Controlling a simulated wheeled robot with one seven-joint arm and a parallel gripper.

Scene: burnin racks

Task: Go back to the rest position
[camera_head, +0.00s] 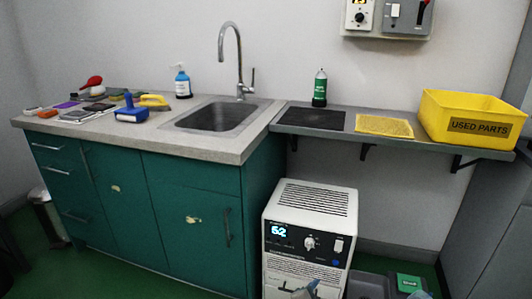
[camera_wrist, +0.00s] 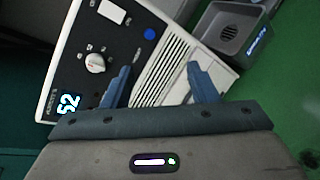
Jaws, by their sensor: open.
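My gripper (camera_wrist: 160,72) is open in the wrist view, with its two blue fingers apart and nothing between them. Behind the fingers is the white unit (camera_wrist: 150,70), with a vented panel, a dark control face, a knob and a lit display. In the head view the white unit (camera_head: 310,212) stands on the floor below the shelf, its display lit. Part of my gripper (camera_head: 305,291) shows at the bottom edge, in front of the unit's lower front. I cannot tell how far the fingers are from the unit.
A teal cabinet (camera_head: 195,215) with a sink (camera_head: 215,117) stands left of the unit. The wall shelf (camera_head: 350,137) above holds a yellow bin (camera_head: 470,118), mats and a green bottle (camera_head: 319,88). A grey bin (camera_wrist: 232,32) sits on the green floor beside the unit.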

